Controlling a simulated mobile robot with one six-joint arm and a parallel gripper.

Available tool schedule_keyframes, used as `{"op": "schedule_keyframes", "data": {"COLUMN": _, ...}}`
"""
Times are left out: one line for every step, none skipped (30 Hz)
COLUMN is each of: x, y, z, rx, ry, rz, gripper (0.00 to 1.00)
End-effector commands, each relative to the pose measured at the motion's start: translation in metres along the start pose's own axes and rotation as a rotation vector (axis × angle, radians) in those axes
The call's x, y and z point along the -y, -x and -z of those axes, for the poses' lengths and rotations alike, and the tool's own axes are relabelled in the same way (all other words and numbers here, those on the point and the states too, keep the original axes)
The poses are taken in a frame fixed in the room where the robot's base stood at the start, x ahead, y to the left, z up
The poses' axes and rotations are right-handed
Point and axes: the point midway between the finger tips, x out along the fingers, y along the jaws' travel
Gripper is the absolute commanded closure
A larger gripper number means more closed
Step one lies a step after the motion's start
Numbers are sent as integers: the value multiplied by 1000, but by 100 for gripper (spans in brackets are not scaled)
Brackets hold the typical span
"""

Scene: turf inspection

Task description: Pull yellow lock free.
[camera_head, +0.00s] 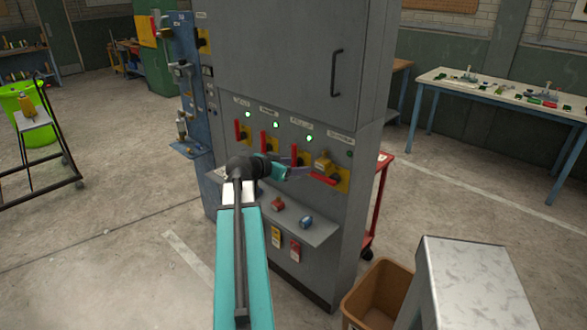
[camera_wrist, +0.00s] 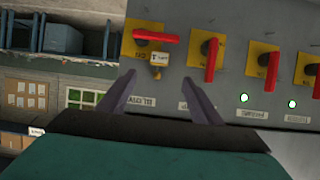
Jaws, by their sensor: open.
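The yellow lock (camera_head: 323,160) sits on the rightmost switch of the grey cabinet, above its red handle (camera_head: 324,178), which is turned sideways on a yellow plate. In the wrist view, which looks upside down, the yellow lock (camera_wrist: 158,60) with a pale label shows just beside the red handle (camera_wrist: 156,37). My gripper (camera_wrist: 160,80) is open, its two purple-grey fingers apart and nothing between them. The lock appears just beyond the fingertips, between their lines; I see no contact. In the head view my gripper (camera_head: 299,171) is at the panel, left of the lock, partly hidden by my wrist.
Other switches with upright red handles (camera_head: 264,141) stand left of the lock, under lit green lamps. A shelf (camera_head: 318,233) below holds a red lock (camera_head: 277,204) and a blue lock (camera_head: 306,222). A brown bin (camera_head: 352,306) and a metal-topped box (camera_head: 470,280) stand at the front right.

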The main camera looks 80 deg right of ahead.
Motion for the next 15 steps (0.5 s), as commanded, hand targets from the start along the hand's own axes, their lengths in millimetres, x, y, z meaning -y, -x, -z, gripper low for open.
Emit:
{"op": "schedule_keyframes", "data": {"x": 0, "y": 0, "z": 0, "rx": 0, "ry": 0, "rz": 0, "gripper": 41}}
{"op": "schedule_keyframes", "data": {"x": 0, "y": 0, "z": 0, "rx": 0, "ry": 1, "rz": 0, "gripper": 41}}
{"op": "schedule_keyframes", "data": {"x": 0, "y": 0, "z": 0, "rx": 1, "ry": 1, "rz": 0, "gripper": 41}}
{"op": "schedule_keyframes", "data": {"x": 0, "y": 0, "z": 0, "rx": 1, "ry": 1, "rz": 0, "gripper": 41}}
{"op": "schedule_keyframes", "data": {"x": 0, "y": -1, "z": 0, "rx": 1, "ry": 1, "rz": 0, "gripper": 41}}
{"op": "schedule_keyframes", "data": {"x": 0, "y": -2, "z": 0, "rx": 1, "ry": 1, "rz": 0, "gripper": 41}}
{"op": "schedule_keyframes", "data": {"x": 0, "y": -3, "z": 0, "rx": 1, "ry": 1, "rz": 0, "gripper": 41}}
{"op": "schedule_keyframes", "data": {"x": 0, "y": -4, "z": 0, "rx": 1, "ry": 1, "rz": 0, "gripper": 41}}
{"op": "schedule_keyframes", "data": {"x": 0, "y": -6, "z": 0, "rx": 1, "ry": 1, "rz": 0, "gripper": 41}}
{"op": "schedule_keyframes", "data": {"x": 1, "y": -8, "z": 1, "rx": 1, "ry": 1, "rz": 0, "gripper": 41}}
{"op": "schedule_keyframes", "data": {"x": 1, "y": -10, "z": 1, "rx": 1, "ry": 2, "rz": 0, "gripper": 41}}
{"op": "schedule_keyframes", "data": {"x": 1, "y": -14, "z": 1, "rx": 1, "ry": 2, "rz": 0, "gripper": 41}}
{"op": "schedule_keyframes", "data": {"x": 1, "y": -16, "z": 1, "rx": 1, "ry": 2, "rz": -1, "gripper": 41}}
{"op": "schedule_keyframes", "data": {"x": 1, "y": -20, "z": 1, "rx": 1, "ry": 2, "rz": -1, "gripper": 41}}
{"op": "schedule_keyframes", "data": {"x": 1, "y": -24, "z": 1, "rx": 2, "ry": 2, "rz": -2, "gripper": 41}}
